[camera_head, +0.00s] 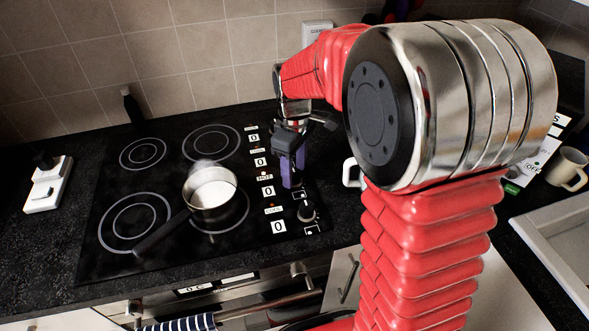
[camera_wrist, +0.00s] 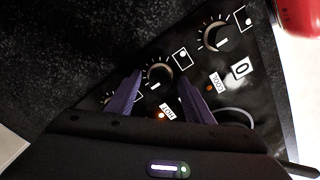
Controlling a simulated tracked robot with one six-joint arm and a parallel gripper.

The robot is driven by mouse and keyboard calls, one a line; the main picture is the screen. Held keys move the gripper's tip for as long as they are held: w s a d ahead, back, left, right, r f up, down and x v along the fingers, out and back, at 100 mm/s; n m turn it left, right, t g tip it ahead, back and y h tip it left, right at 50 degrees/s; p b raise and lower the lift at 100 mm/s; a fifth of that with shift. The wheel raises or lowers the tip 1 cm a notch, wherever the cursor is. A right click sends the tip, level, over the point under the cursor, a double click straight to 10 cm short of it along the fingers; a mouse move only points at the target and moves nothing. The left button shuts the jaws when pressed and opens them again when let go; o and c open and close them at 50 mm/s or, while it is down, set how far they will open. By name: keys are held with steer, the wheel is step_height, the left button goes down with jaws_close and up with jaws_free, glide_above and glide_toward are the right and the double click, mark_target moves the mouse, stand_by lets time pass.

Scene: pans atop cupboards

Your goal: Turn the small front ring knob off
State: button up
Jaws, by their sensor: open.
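My gripper (camera_wrist: 160,76) is open, with its two purple fingers on either side of a dark round knob (camera_wrist: 157,74) in the wrist view. I cannot tell whether they touch it. A lit orange light and a HOT label (camera_wrist: 167,112) lie close to this knob. Another knob (camera_wrist: 213,37), by a COOL label and a 0, is clear of the fingers. A third knob is partly hidden behind the left finger. In the head view my gripper (camera_head: 291,178) points down at the knob column, hiding the knob there; the front knob (camera_head: 307,211) shows below it.
A light pan (camera_head: 210,187) with a dark handle stands on the front right ring of the black hob (camera_head: 170,228), with faint vapour above it. A white switch block (camera_head: 48,186) lies at left.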

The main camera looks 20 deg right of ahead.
mark_target(294, 171)
step_height(294, 171, up, 13)
steer(key=shift+r, duration=0.2)
stand_by(0.4)
stand_by(0.4)
steer(key=s+f+m+t, duration=0.1)
steer(key=s+m+t, duration=0.4)
steer(key=s, duration=1.6)
steer(key=shift+f+m+t, duration=0.25)
steer(key=shift+m+t, duration=0.05)
steer(key=shift+m, duration=1.8)
steer(key=shift+s, duration=0.1)
